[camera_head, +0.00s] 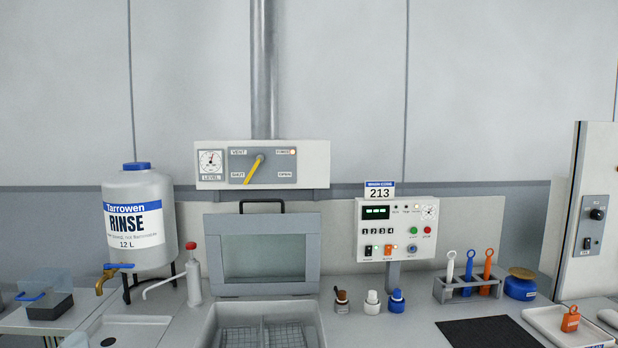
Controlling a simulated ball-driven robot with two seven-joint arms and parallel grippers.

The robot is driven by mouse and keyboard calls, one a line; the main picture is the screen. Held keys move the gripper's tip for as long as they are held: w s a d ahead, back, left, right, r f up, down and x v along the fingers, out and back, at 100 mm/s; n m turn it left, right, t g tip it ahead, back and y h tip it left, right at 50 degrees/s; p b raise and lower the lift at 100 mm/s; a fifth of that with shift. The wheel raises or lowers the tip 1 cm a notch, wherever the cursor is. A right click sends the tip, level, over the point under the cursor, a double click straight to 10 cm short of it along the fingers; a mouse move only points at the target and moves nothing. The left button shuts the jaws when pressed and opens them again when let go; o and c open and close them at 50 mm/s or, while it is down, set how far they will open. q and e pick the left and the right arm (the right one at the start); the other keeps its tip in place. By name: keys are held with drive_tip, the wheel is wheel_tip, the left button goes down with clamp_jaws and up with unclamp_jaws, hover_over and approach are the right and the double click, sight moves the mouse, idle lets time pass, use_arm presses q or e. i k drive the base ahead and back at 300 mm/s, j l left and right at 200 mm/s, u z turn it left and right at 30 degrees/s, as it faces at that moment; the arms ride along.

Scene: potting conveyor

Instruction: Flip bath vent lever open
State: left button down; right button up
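The vent lever (253,171) is a yellow bar on a grey plate (270,166) of the white wall panel (317,165) above the bath. It slants down and left from its pivot, with its lower end near the label at lower left that seems to read SHUT. The OPEN label (285,174) is at the plate's lower right. Neither of my grippers is in view.
A rinse tank (138,255) with a brass tap and a red-topped pump bottle (193,278) stand left of the bath. To the right are small bottles (372,305), a control box (397,252), a tool rack (467,293) and a black mat (488,333). The space before the panel looks clear.

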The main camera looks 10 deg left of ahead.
sight(260, 157)
drive_tip(key=i+j+z, duration=0.2)
drive_tip(key=j, duration=0.2)
drive_tip(key=j+z, duration=0.2)
drive_tip(key=j, duration=0.2)
drive_tip(key=i+j+z, duration=0.2)
drive_tip(key=j, duration=0.25)
drive_tip(key=j+z, duration=0.2)
drive_tip(key=j, duration=0.25)
